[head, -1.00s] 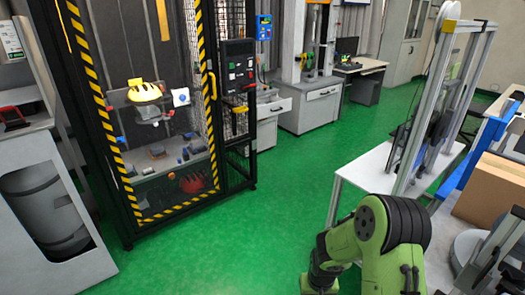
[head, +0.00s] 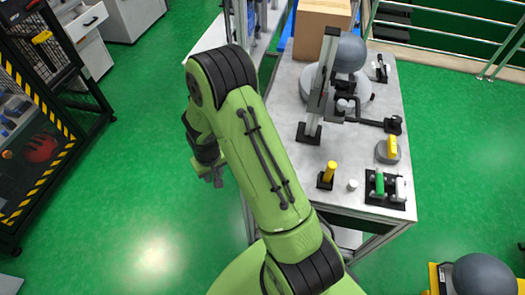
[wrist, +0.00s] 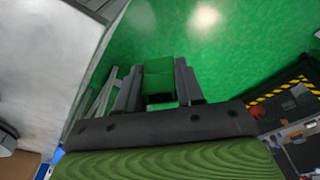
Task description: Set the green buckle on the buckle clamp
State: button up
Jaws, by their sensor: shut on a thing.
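My gripper (head: 214,178) hangs over the green floor, left of the grey bench, in the head view. In the wrist view my gripper (wrist: 159,82) is shut on the green buckle (wrist: 158,75), a blocky green piece between the two dark fingers. The buckle blends with the floor behind it, and I cannot make it out in the head view. I cannot tell for sure which fixture is the buckle clamp. A black holder on the bench carries a green piece (head: 378,184) and a white piece (head: 401,187) side by side.
The grey bench (head: 290,100) also bears a grey post stand (head: 320,95), a cardboard box (head: 321,25), a yellow upright piece (head: 328,173) and a yellow piece on a round grey base (head: 390,149). A black-yellow framed cage (head: 60,130) stands at left. The floor between is clear.

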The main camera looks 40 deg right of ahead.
jog(key=s+d+r+m+b, duration=0.2)
jog(key=s+d+m+b, duration=0.1)
jog(key=d, duration=0.3)
jog(key=s+d+r+m+h+b, duration=0.1)
jog(key=s+d+m+b, duration=0.2)
jog(key=d, duration=0.4)
jog(key=s+d+r+m+b, duration=0.2)
jog(key=s+d+m+b, duration=0.15)
jog(key=d, duration=0.25)
jog(key=shift+g, duration=0.3)
jog(key=f+b, duration=0.1)
jog(key=f, duration=0.2)
jog(key=f+b, duration=0.1)
jog(key=f, duration=0.2)
jog(key=f+b, duration=0.1)
jog(key=f, duration=0.2)
jog(key=shift+w+d+f, duration=0.15)
jog(key=shift+w+f, duration=0.05)
jog(key=shift+w, duration=0.2)
jog(key=shift+f, duration=0.35)
jog(key=shift+r, duration=0.15)
jog(key=o, duration=1.1)
